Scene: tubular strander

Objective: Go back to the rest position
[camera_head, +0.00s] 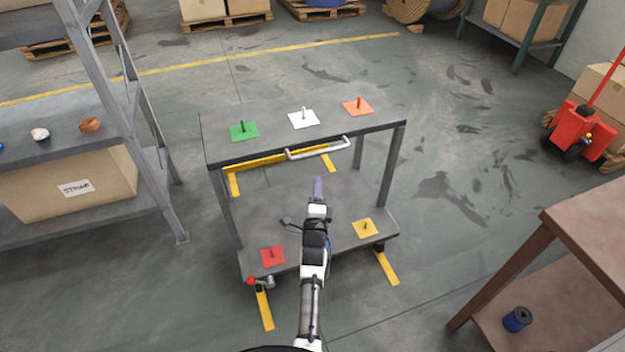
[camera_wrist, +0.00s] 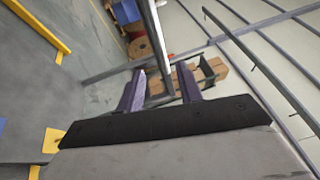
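My arm reaches forward over the grey cart (camera_head: 355,125), and my gripper (camera_head: 318,186) is in front of the cart's top shelf, above its lower shelf. In the wrist view my gripper (camera_wrist: 160,80) has its two purple fingers apart with nothing between them. The cart's top has a green plate (camera_head: 243,131), a white plate (camera_head: 303,119) and an orange plate (camera_head: 358,106), each with an empty peg. Its lower shelf has a red plate (camera_head: 273,257) and a yellow plate (camera_head: 365,229), also with bare pegs. My arm hides part of the lower shelf.
A grey rack (camera_head: 60,145) at left holds a white spool (camera_head: 40,134), a copper-coloured spool (camera_head: 90,125) and a box (camera_head: 75,185). At right a brown table (camera_head: 590,225) has a blue spool (camera_head: 517,319) below it. A red pallet jack (camera_head: 580,130) stands behind. Floor right of the cart is clear.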

